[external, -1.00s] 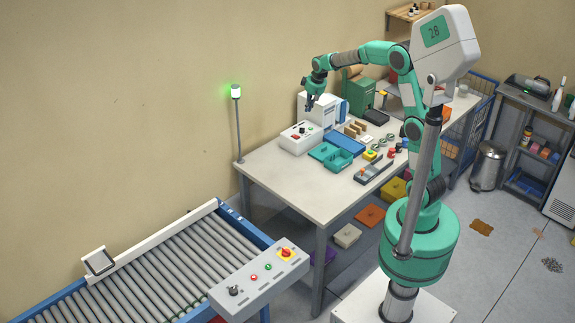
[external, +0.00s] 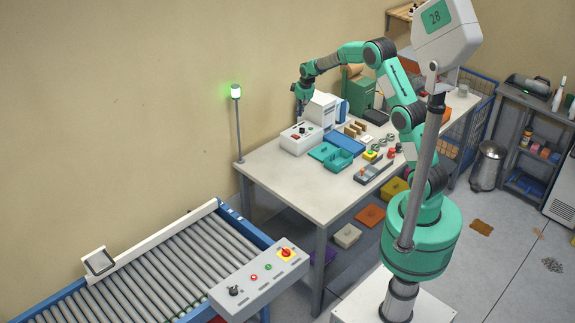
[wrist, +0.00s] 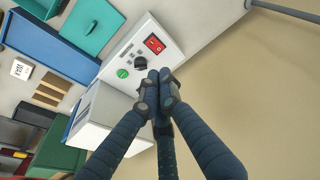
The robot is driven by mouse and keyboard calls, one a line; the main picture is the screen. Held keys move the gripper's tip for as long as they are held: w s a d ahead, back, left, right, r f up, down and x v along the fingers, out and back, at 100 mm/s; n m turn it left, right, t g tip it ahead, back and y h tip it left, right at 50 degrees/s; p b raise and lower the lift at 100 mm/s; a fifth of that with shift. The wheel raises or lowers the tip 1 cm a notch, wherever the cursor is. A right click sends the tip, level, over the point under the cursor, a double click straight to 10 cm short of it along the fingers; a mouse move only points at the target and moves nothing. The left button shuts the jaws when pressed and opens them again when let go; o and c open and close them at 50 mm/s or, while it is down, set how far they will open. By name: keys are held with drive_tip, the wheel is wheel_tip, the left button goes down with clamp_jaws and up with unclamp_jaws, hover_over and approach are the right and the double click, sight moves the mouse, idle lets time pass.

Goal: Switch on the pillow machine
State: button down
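The pillow machine, which I take to be the white unit with a low control box (external: 290,143) and a taller white body (external: 320,107), stands at the back of the table by the wall. In the wrist view its panel carries a red rocker switch (wrist: 154,43), a black knob (wrist: 140,62) and a green button (wrist: 122,73). My gripper (wrist: 159,75) has its fingertips together with nothing between them. It points at the panel, with the tips near the knob in the picture. In the external view my gripper (external: 299,111) is over the control box; contact cannot be told.
A teal tray (external: 339,160), a blue tray (external: 346,143) and small parts lie right of the machine. A green machine (external: 358,92) stands farther back. A signal lamp (external: 236,91) glows green on a pole. The table's front left (external: 290,184) is bare.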

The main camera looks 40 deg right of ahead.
drive_tip(key=shift+f, duration=0.1)
idle(0.3)
approach(295, 137)
drive_tip(key=x, duration=0.5)
drive_tip(key=shift+w+d+f, duration=0.1)
drive_tip(key=shift+w+d, duration=0.15)
drive_tip(key=shift+w, duration=0.1)
drive_tip(key=shift+f, duration=0.55)
drive_tip(key=shift+s+f, duration=0.1)
drive_tip(key=shift+s+f+b, duration=0.15)
drive_tip(key=shift+f+b, duration=0.25)
drive_tip(key=shift+w+r, duration=0.15)
drive_tip(key=shift+w, duration=0.1)
drive_tip(key=shift+w+r, duration=0.15)
drive_tip(key=shift+w, duration=0.4)
